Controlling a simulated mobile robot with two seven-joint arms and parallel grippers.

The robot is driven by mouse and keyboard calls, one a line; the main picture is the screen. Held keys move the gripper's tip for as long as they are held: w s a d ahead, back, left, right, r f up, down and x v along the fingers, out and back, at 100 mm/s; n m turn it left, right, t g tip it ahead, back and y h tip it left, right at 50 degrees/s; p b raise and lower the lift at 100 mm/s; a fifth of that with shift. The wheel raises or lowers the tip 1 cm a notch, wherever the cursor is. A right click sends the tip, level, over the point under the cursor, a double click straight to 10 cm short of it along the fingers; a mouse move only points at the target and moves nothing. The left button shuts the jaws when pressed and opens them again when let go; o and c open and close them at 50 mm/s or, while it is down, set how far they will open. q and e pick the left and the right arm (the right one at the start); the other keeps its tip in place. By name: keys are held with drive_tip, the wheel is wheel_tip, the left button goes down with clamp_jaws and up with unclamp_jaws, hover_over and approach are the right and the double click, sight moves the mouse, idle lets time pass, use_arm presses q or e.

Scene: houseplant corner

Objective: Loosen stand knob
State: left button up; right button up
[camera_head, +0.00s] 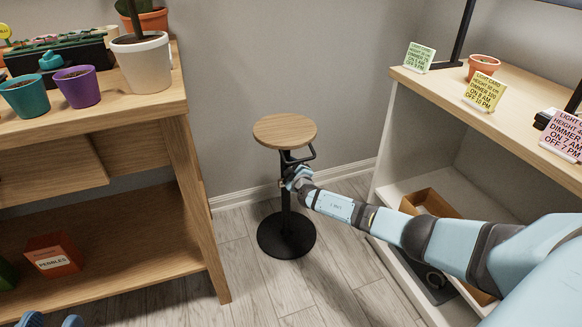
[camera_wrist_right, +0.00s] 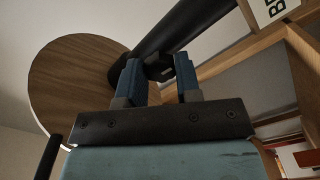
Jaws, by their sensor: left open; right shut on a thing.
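The plant stand has a round wooden top (camera_head: 285,131), a black post and a black round base (camera_head: 286,236); it stands upright on the floor. My right gripper (camera_head: 290,180) is at the post just below the top. In the right wrist view the dark knob (camera_wrist_right: 158,68) sits between its two blue fingers, which are shut on it. In the head view the knob is hidden by the gripper. A black handle (camera_head: 303,155) sticks out under the top. My left gripper (camera_head: 51,321) is open at the bottom left edge, only its blue fingertips showing, away from the stand.
A wooden bench (camera_head: 150,107) with pots stands at left, with a pebbles box (camera_head: 53,254) on its lower shelf. At right a shelf unit (camera_head: 520,125) holds light cards and a small terracotta pot (camera_head: 484,66). The floor around the stand is clear.

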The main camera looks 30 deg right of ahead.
use_arm(q)
drive_tip(key=shift+d+r, duration=0.1)
drive_tip(key=shift+r, duration=0.05)
use_arm(e)
drive_tip(key=n, duration=1.7)
drive_tip(key=shift+r+n, duration=0.1)
drive_tip(key=shift+n, duration=0.2)
drive_tip(key=o, duration=0.9)
use_arm(q)
drive_tip(key=s+n+p, duration=0.1)
drive_tip(key=p, duration=0.1)
drive_tip(key=s+d+n+g+p, duration=0.1)
drive_tip(key=p, duration=0.1)
drive_tip(key=s+n+g+p, duration=0.1)
drive_tip(key=n+p, duration=0.1)
drive_tip(key=shift+d+f+y, duration=0.4)
use_arm(e)
drive_tip(key=v, duration=1.3)
drive_tip(key=shift+s, duration=0.4)
